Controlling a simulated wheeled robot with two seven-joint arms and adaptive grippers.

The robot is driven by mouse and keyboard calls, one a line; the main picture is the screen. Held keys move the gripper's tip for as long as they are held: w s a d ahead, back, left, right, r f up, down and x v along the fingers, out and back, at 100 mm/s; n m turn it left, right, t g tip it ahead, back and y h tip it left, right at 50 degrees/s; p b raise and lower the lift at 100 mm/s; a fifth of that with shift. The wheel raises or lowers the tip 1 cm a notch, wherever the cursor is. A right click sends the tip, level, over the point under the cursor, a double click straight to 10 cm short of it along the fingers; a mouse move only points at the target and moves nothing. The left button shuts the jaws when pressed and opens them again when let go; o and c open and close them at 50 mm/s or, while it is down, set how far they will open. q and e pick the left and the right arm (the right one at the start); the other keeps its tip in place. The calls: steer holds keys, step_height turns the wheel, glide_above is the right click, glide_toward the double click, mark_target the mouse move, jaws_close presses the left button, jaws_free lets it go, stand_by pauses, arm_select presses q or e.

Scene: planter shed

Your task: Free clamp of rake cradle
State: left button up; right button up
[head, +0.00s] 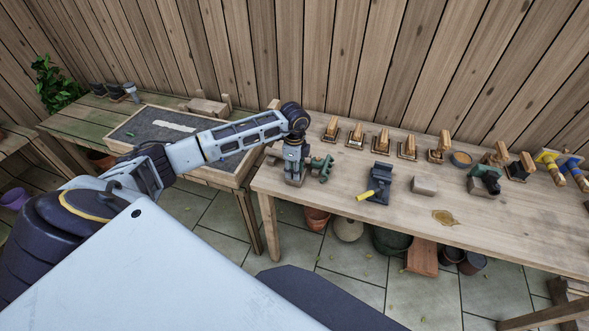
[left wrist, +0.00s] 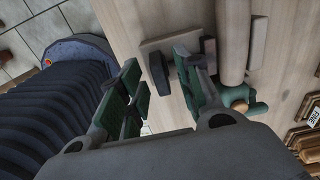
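The rake cradle sits at the bench's left end, mostly hidden by my gripper in the head view. In the left wrist view I see its pale wooden base (left wrist: 182,43), a dark upright block (left wrist: 158,73), a round wooden bar (left wrist: 235,40) and a green fitting with a brass-coloured knob (left wrist: 258,109). My left gripper (left wrist: 163,76), with green fingers, is open, one finger on each side of the dark block. I cannot tell if they touch it. In the head view the left gripper (head: 295,168) is low over the bench. My right gripper is not in view.
On the bench (head: 340,205), a dark block with a yellow lever (head: 379,183), a plain block (head: 424,186) and a green tool (head: 486,182) stand to the right. Several wooden holders (head: 382,142) line the wall. A second table (head: 85,125) stands left. Pots sit underneath.

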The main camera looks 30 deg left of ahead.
arm_select(q)
steer(key=shift+r, duration=0.1)
step_height(320, 180, up, 12)
stand_by(0.8)
stand_by(0.4)
